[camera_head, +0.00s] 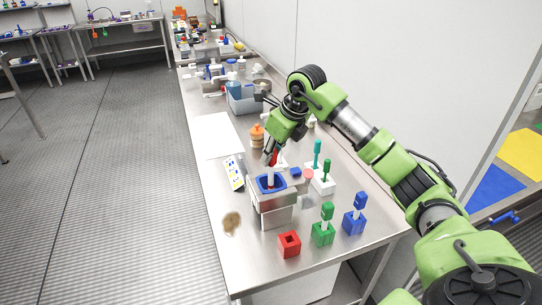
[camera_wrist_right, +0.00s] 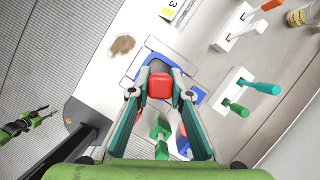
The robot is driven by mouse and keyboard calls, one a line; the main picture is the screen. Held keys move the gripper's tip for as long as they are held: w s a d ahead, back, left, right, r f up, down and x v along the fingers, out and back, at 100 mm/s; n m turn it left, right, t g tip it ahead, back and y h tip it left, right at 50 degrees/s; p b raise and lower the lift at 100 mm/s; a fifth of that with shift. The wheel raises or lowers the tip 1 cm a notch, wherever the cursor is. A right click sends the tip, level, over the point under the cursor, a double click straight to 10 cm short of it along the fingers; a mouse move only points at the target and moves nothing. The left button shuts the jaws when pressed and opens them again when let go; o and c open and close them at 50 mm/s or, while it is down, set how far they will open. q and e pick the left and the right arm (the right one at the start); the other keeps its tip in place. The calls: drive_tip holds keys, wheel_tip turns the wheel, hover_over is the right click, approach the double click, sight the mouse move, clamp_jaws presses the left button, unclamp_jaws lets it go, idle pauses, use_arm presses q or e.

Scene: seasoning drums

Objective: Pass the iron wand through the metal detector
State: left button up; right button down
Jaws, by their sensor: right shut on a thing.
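My right gripper (camera_head: 271,160) is shut on the red handle of the iron wand (camera_head: 275,156), above the metal detector. The red handle top also shows between the fingers in the right wrist view (camera_wrist_right: 160,85). The wand is nearly upright, and its pale shaft reaches down to the blue-rimmed opening of the metal detector (camera_head: 277,206). How deep the tip sits is hidden. The blue rim shows around the fingers in the wrist view (camera_wrist_right: 150,49). A red holder (camera_head: 289,245) with an empty hole stands in front. My left gripper (camera_wrist_right: 42,115) shows small at the wrist view's left edge.
A green wand stands in a green holder (camera_head: 323,235) and a blue one in a blue holder (camera_head: 354,223). A white stand (camera_head: 322,186) with green wands is right of the detector. An orange bottle (camera_head: 257,135) and a card (camera_head: 234,173) are nearby. A brown patch (camera_head: 231,223) is at left.

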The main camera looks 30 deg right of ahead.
drive_tip(key=shift+r+p, duration=3.05)
drive_tip(key=shift+r, duration=1.35)
